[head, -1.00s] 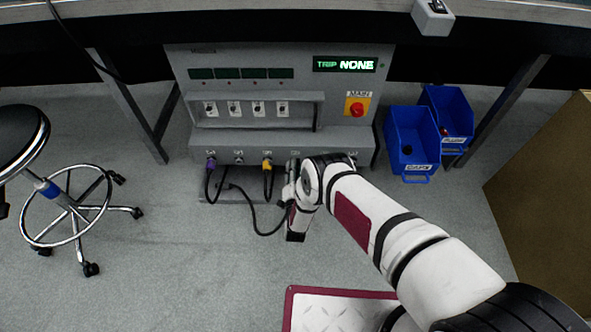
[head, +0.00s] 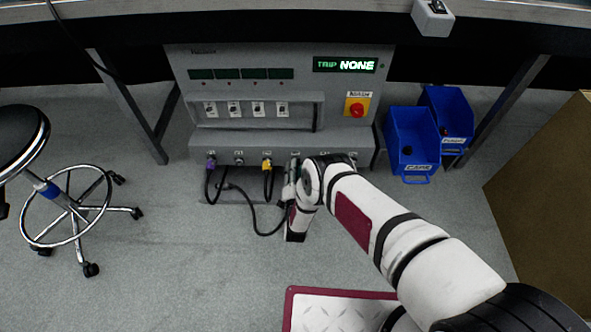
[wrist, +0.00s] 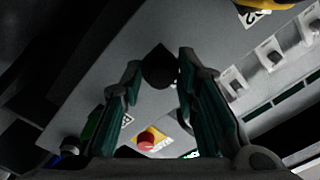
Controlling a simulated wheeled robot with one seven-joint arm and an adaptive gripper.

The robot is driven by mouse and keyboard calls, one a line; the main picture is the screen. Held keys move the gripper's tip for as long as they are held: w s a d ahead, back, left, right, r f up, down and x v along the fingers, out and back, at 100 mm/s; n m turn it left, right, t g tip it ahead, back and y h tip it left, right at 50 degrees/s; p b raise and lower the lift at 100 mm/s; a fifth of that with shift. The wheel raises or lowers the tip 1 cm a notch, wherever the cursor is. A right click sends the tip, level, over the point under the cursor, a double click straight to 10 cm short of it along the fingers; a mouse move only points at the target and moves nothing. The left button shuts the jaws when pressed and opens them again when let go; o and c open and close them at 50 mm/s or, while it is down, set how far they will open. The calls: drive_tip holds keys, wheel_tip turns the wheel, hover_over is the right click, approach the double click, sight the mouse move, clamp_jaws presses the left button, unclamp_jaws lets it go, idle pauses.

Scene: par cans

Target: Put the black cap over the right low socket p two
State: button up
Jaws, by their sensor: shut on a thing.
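My gripper (wrist: 161,72) is shut on the black cap (wrist: 159,66), a dark, pointed-looking piece between the fingertips in the wrist view. In the head view my gripper (head: 292,167) is close against the lower front ledge of the grey panel (head: 225,142), just right of the yellow plug (head: 267,163). The cap cannot be made out there. My gripper and arm hide the right part of the socket row, so the right low socket p two cannot be picked out. Whether the cap touches the panel cannot be told.
A purple plug (head: 211,163) and the yellow plug have black cables hanging below the ledge. A red main button (head: 357,109) is at the panel's right. Two blue bins (head: 412,145) stand right of the panel, a stool (head: 65,205) left. The floor in front is mostly clear.

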drive_tip(key=shift+w, duration=0.7)
idle(0.3)
drive_tip(key=o, duration=0.8)
drive_tip(key=shift+o, duration=0.2)
drive_tip(key=shift+s, duration=0.15)
drive_tip(key=s, duration=1.1)
drive_tip(key=shift+s+d, duration=0.4)
drive_tip(key=shift+s+f, duration=0.1)
